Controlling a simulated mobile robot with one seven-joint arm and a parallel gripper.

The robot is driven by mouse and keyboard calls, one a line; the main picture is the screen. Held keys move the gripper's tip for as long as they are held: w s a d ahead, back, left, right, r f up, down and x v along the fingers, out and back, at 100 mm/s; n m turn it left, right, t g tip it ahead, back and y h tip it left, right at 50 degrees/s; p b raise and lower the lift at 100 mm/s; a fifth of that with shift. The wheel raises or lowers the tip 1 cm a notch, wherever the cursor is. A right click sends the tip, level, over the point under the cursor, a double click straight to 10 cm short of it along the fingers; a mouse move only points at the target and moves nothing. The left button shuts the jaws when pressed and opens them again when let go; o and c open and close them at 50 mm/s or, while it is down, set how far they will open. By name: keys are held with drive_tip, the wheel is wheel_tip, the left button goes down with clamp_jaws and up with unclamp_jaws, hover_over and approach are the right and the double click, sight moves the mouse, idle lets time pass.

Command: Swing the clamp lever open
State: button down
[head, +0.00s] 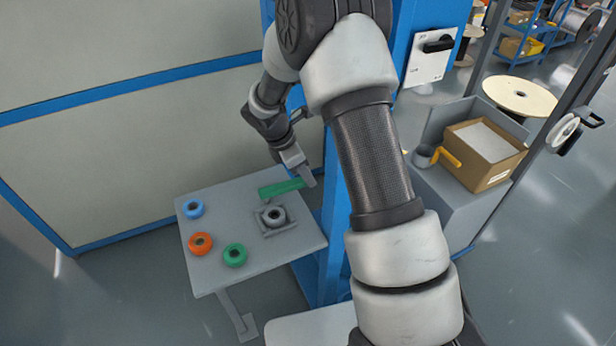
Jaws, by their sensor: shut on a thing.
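The clamp lever (280,188) is a green bar lying roughly level above the back right of the small grey table. A grey ring (274,215) sits in a square grey holder (284,229) just in front of it. My gripper (307,179) comes down from above and is shut on the right end of the green lever. The fingers cover that end, and the lever's pivot cannot be made out. My arm crosses the middle of the view.
On the table (228,271) lie a blue ring (194,208), an orange ring (200,244) and a green ring (235,255). A blue post (338,240) stands close to the table's right. A cardboard box (485,153) sits on a grey cabinet further right.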

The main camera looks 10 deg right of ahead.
sight(282, 185)
drive_tip(key=shift+w+a+n, duration=0.15)
drive_tip(key=shift+w+n, duration=0.25)
drive_tip(key=shift+r, duration=0.1)
drive_tip(key=c, duration=1.5)
unclamp_jaws()
drive_tip(key=v, duration=0.5)
drive_tip(key=p+v, duration=0.1)
drive_tip(key=v, duration=0.5)
drive_tip(key=p+v, duration=0.1)
drive_tip(key=v, duration=0.5)
drive_tip(key=shift+s+r, duration=0.2)
drive_tip(key=shift+s, duration=0.05)
drive_tip(key=shift+s, duration=0.1)
